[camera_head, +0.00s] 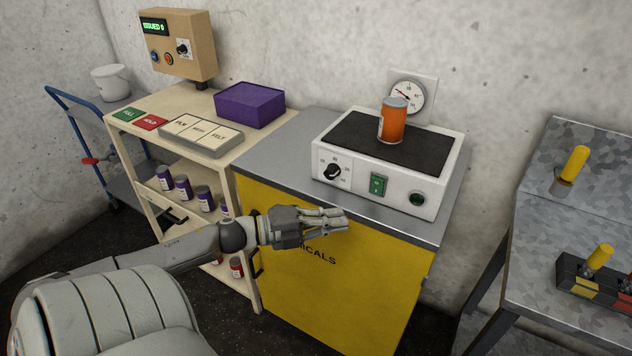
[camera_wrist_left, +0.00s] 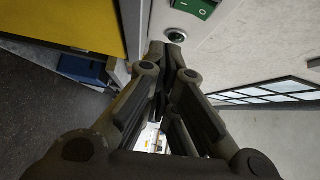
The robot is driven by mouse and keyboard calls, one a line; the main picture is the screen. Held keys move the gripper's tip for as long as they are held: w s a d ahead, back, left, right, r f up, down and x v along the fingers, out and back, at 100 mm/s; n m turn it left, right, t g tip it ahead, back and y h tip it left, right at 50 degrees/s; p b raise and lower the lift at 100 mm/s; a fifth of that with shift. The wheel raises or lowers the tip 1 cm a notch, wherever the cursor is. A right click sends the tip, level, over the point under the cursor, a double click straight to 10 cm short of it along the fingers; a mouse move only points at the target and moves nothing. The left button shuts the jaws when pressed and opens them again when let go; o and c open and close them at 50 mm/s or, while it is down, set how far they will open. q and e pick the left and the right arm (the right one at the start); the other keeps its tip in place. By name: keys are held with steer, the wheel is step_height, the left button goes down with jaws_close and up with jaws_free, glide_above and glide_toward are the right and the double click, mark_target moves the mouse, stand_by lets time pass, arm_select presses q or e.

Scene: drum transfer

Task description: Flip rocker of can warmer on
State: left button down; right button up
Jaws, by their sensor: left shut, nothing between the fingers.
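The can warmer (camera_head: 330,181) is a white box with a black top, standing on the grey top of the yellow cabinet. Its green rocker (camera_head: 378,185) is on the front panel between a black dial (camera_head: 333,171) and a dark round lamp (camera_head: 417,199). An orange can (camera_head: 392,121) stands upright on the black top. My left gripper (camera_head: 342,218) is shut and empty, in front of the cabinet, below and left of the rocker. The left wrist view shows the rocker (camera_wrist_left: 197,8) at the top edge, beyond the closed fingertips (camera_wrist_left: 168,42). My right gripper is out of view.
A round gauge (camera_head: 407,97) is on the wall behind the warmer. The yellow cabinet (camera_head: 330,290) has a metal edge below the panel. A shelf with a purple box (camera_head: 250,104) is left; a metal table (camera_head: 540,250) is right.

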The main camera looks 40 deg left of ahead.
arm_select(q)
steer(key=v, duration=0.4)
steer(key=shift+f, duration=0.25)
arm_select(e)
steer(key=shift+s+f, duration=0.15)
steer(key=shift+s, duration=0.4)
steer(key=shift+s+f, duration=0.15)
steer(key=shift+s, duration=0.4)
arm_select(q)
steer(key=shift+w+f, duration=0.1)
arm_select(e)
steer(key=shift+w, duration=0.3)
